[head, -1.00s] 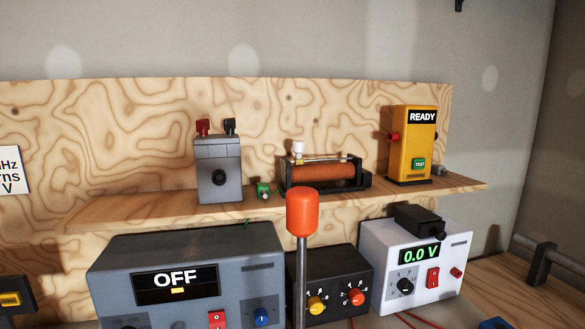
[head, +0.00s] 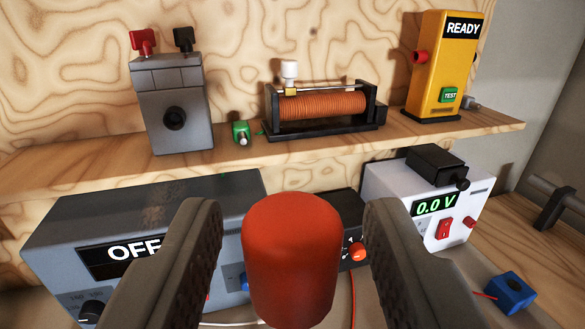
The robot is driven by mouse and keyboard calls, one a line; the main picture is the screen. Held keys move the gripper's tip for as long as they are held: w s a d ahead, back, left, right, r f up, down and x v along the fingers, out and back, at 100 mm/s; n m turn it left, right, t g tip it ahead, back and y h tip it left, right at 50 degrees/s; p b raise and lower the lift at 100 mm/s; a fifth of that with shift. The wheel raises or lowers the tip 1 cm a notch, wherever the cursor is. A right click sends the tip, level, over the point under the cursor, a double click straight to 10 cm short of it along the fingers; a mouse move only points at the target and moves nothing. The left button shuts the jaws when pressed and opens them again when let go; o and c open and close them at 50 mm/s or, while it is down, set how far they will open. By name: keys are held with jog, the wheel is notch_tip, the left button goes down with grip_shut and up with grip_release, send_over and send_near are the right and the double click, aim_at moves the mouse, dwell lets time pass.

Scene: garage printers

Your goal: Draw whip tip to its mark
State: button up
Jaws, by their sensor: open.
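The whip shows as a red-orange rounded tip (head: 292,255), large and close at the bottom middle of the head view. My gripper (head: 294,225) is open, with one dark finger on each side of the tip. Gaps show between the tip and both fingers, so neither visibly touches it. The rod below the tip is hidden behind the tip now. I cannot make out a mark for the tip in this view.
A shelf (head: 90,165) behind holds a grey box (head: 175,105), a green connector (head: 240,132), a copper coil (head: 322,106) and a yellow READY tester (head: 443,65). Below stand a grey OFF unit (head: 75,225), a white 0.0 V meter (head: 385,185) and a blue block (head: 511,292).

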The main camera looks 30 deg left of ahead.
jog(key=shift+w+a, duration=0.3)
jog(key=shift+w, duration=0.2)
grip_shut()
notch_tip(320, 180, down, 12)
jog(key=shift+f, duration=0.1)
dwell(0.3)
grip_release()
